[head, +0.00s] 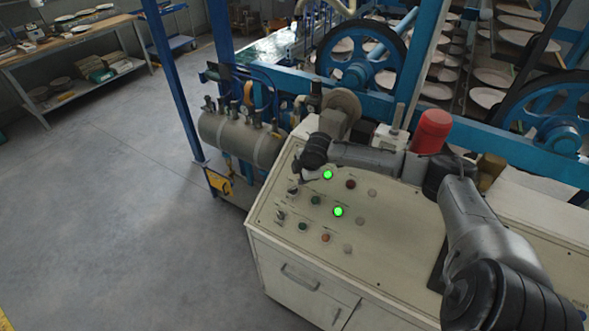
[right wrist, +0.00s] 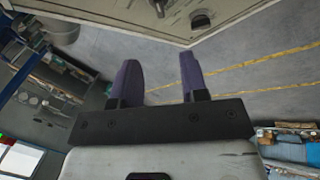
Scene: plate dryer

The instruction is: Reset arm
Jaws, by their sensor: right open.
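My right arm comes in from the right in the head view and reaches across the beige control panel (head: 390,225). My right gripper (head: 300,176) is over the panel's far left part, near the switches. Whether it touches the panel is hard to tell. In the right wrist view, the right gripper (right wrist: 160,75) shows two purple fingers spread apart with nothing between them. Part of the panel (right wrist: 110,12) with dark knobs shows beyond the fingers. Two green lights (head: 327,174) (head: 338,211) are lit on the panel. My left gripper is not in view.
A red cylinder (head: 431,131) stands behind my arm on the cabinet. A grey tank (head: 240,138) is left of the panel. The blue machine frame with wheels (head: 361,55) and plate racks is behind. Open floor (head: 110,210) lies left, with a workbench (head: 70,45) beyond.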

